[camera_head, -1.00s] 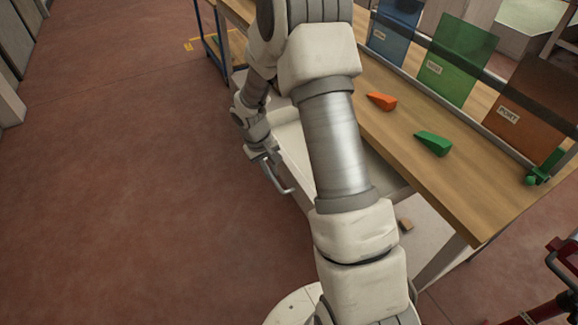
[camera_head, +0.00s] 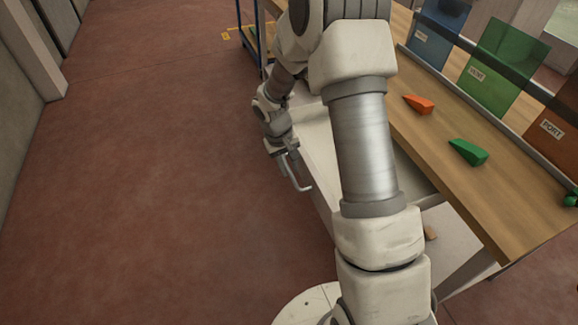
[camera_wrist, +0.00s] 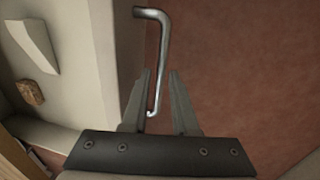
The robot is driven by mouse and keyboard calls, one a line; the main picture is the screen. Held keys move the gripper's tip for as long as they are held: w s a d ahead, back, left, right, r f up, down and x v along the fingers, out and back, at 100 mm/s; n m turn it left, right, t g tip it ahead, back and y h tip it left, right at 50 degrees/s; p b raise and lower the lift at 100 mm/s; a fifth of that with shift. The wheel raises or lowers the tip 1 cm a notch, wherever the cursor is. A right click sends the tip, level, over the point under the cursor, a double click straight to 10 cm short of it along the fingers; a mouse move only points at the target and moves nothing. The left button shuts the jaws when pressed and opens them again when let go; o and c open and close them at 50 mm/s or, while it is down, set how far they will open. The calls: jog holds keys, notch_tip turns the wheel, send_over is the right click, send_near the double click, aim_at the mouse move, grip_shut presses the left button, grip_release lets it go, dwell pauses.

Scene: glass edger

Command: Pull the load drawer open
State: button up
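The load drawer (camera_head: 318,150), a pale tray under the wooden worktop, stands out from the table toward the open floor. Its bent metal handle (camera_head: 302,186) sticks out from the drawer front. My gripper (camera_head: 288,160) is at the handle, angled down. In the wrist view, the handle (camera_wrist: 164,40) runs down between the two fingers of my gripper (camera_wrist: 160,76), nearer the left finger. A gap shows on the right finger's side, so the fingers look open around the bar. The handle's lower end is near the finger bases. My arm hides part of the drawer.
The worktop (camera_head: 440,160) carries an orange wedge (camera_head: 420,104) and a green wedge (camera_head: 467,151). Blue (camera_head: 436,30), green (camera_head: 500,65) and brown panels stand behind. A pale wedge (camera_wrist: 33,42) and brown block (camera_wrist: 30,92) show left in the wrist view. Left floor is clear.

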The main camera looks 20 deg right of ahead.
jog(key=a+r+p, duration=0.2)
jog(key=a+r, duration=0.1)
jog(key=r, duration=1.4)
jog(key=shift+a+p, duration=0.15)
jog(key=shift+p, duration=0.2)
jog(key=shift+s, duration=0.15)
jog(key=s+d+r+t+p, duration=0.1)
jog(key=s+r, duration=0.3)
jog(key=r, duration=0.3)
jog(key=s+r+t+p, duration=0.1)
jog(key=s+r+p, duration=0.1)
jog(key=s+r, duration=0.35)
jog(key=s+r+t+y+p, duration=0.1)
jog(key=s+r, duration=0.3)
jog(key=s, duration=0.3)
jog(key=s+r+m+t+y+p, duration=0.1)
jog(key=s+r+t, duration=0.1)
jog(key=s+r, duration=0.2)
jog(key=s, duration=0.3)
jog(key=shift+s, duration=0.15)
